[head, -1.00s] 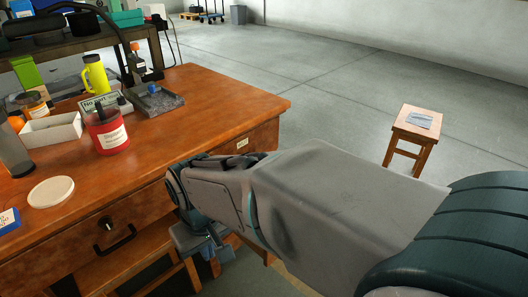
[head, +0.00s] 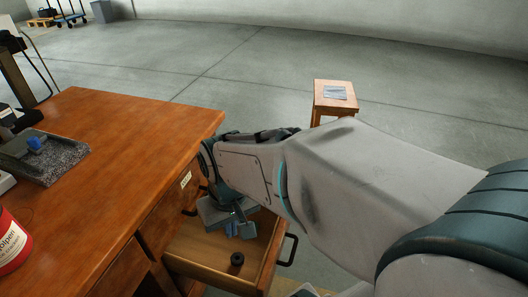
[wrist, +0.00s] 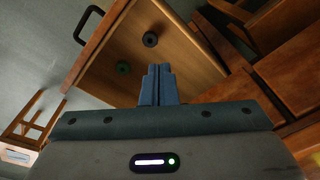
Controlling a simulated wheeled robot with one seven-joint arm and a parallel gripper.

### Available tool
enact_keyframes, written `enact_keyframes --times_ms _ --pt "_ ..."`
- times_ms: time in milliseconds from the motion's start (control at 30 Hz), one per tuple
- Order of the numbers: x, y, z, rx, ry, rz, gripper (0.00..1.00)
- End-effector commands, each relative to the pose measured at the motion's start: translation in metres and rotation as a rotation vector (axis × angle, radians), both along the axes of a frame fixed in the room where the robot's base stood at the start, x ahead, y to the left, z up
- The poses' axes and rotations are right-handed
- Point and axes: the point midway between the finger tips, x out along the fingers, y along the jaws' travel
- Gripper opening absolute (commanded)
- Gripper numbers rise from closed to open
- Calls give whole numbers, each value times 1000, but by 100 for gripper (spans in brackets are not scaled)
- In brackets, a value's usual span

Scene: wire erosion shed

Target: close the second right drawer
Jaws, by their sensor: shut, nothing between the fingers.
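The open drawer (head: 212,262) sticks out from the right side of the wooden desk, below a shut, labelled drawer (head: 170,205). Its dark bar handle (head: 288,250) is on its front panel at the right. My gripper (head: 238,229) is shut and empty, and appears over the open drawer, inboard of the front panel. In the wrist view the closed fingers (wrist: 158,85) point at the drawer's inside, and the handle (wrist: 88,25) shows at upper left. I cannot tell whether the fingers touch the drawer.
The desk top (head: 120,140) is at left, with a red jar (head: 10,240). A wooden stool (head: 334,98) stands behind my arm.

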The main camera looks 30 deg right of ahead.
Motion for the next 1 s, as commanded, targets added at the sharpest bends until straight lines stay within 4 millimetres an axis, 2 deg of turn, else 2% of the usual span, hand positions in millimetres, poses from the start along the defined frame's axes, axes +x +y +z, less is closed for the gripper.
enact_keyframes --times_ms 167,267,400,567,667,800,900,1000 --pt "13 -26 -2 105 92 -277 0" --pt "22 -53 -7 202 161 -526 0" --pt "32 -97 -14 349 245 -888 0" --pt "35 -155 -26 528 317 -1289 0" --pt "30 -196 -36 646 351 -1533 0" --pt "14 -251 -52 806 379 -1840 0" --pt "-1 -282 -62 903 390 -2006 0" --pt "-14 -304 -70 973 390 -2121 0"
